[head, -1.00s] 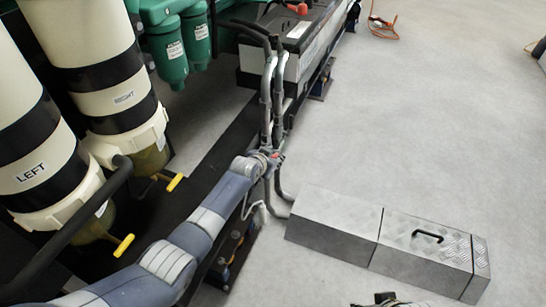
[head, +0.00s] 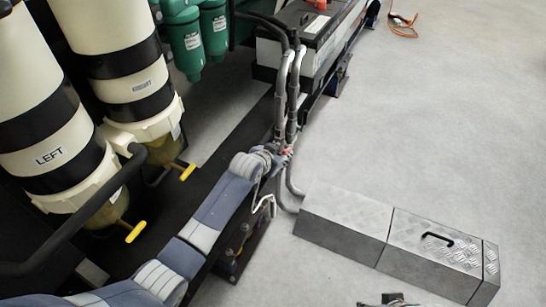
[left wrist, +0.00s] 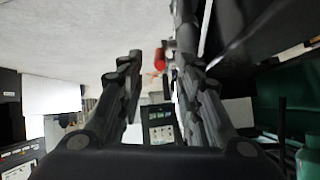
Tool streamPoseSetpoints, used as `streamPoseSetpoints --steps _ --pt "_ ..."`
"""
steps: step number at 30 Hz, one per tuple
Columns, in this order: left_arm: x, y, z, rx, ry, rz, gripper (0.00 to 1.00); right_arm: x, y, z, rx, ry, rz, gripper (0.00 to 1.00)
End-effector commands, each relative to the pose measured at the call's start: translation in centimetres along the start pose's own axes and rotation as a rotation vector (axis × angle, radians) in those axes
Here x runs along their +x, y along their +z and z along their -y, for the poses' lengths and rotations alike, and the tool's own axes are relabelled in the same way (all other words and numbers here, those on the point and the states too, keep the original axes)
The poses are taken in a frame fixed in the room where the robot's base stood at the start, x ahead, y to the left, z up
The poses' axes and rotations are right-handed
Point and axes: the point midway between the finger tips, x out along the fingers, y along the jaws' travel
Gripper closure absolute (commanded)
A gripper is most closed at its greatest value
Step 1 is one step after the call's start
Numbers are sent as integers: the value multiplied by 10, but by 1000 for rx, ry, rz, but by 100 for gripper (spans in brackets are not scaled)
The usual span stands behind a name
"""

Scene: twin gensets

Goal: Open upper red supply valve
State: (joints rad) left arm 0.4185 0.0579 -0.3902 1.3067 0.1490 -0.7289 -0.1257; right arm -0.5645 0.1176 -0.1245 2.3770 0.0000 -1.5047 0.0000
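A small red valve handle (head: 287,151) shows on the grey vertical pipes (head: 281,100), beside the end of my left arm. My left gripper (head: 277,155) is at these pipes; its fingers are small and partly hidden in the head view. In the left wrist view my left gripper (left wrist: 162,66) has its two fingers apart. A red part (left wrist: 160,58) shows between and beyond the fingertips, closer to the right finger. I cannot tell whether a finger touches it. Only a dark bit of my right gripper (head: 390,300) shows at the bottom edge of the head view.
Cream filter canisters marked LEFT (head: 48,157) and RIGHT stand at the left, with yellow handles (head: 136,232) below. A black-topped battery (head: 305,30) sits behind the pipes. A grey metal step box (head: 340,218) lies on the floor at right. Open floor lies beyond.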

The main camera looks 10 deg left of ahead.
Motion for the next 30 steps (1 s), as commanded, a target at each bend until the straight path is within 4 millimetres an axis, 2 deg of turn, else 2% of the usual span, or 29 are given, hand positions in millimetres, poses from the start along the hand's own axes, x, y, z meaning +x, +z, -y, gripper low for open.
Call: streamPoseSetpoints --steps 6,12,25,26,30 --pt "-28 1 1 0 -1 -1 67 0 0 0 0 0 0 60" --pt "-46 1 1 0 -1 0 67 0 0 0 0 0 0 60" --pt "-54 1 1 0 -1 2 67 0 0 0 0 0 0 60" --pt "-54 1 1 0 -1 2 70 0 0 0 0 0 0 60" --pt "-54 8 0 -1 -2 1 100 2 -5 0 -1 1 -19 60"
